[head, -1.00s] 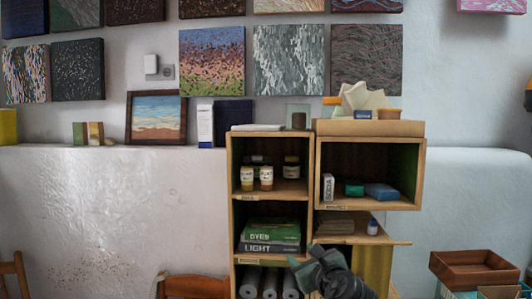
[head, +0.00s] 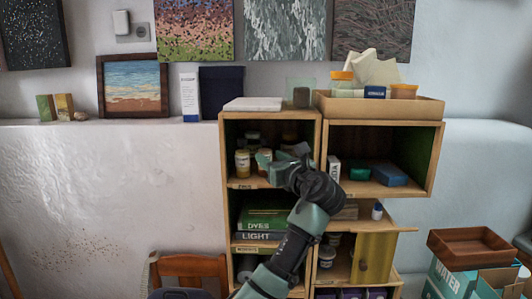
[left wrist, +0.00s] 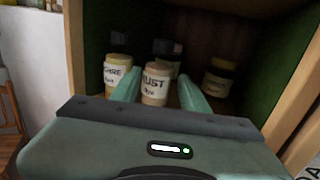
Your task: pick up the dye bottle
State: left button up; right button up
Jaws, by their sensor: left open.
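Several small labelled bottles stand upright in the upper left compartment of the wooden shelf (head: 226,180). In the left wrist view, a bottle marked RUST (left wrist: 156,86) stands in the middle, and one whose label reads CHRE (left wrist: 115,76) stands left of it. A dark-capped amber bottle (left wrist: 219,80) stands apart at the right, with others partly hidden behind. I cannot tell which is meant by the dye bottle. My left gripper (left wrist: 158,92) is open, its fingers on either side of the RUST bottle; contact is unclear. My right gripper is out of view.
The compartment's side walls and floor are close around my gripper. Below are books marked DYES (head: 262,218) and LIGHT. A carton tray (head: 385,105) sits on top. The right compartment holds a blue box (head: 390,175). A wooden chair (head: 188,268) stands below.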

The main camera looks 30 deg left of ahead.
aim_at(268, 157)
pick_arm(q)
jog(key=x, duration=0.1)
jog(key=p+x, duration=0.1)
jog(key=x, duration=0.3)
jog(key=shift+s+f, duration=0.15)
jog(key=shift+f, duration=0.2)
jog(key=shift+s+d+r, duration=0.2)
jog(key=shift+d, duration=0.25)
jog(key=shift+c, duration=0.4)
grip_shut()
jog(key=shift+w+a+f, duration=0.1)
jog(key=shift+a, duration=0.1)
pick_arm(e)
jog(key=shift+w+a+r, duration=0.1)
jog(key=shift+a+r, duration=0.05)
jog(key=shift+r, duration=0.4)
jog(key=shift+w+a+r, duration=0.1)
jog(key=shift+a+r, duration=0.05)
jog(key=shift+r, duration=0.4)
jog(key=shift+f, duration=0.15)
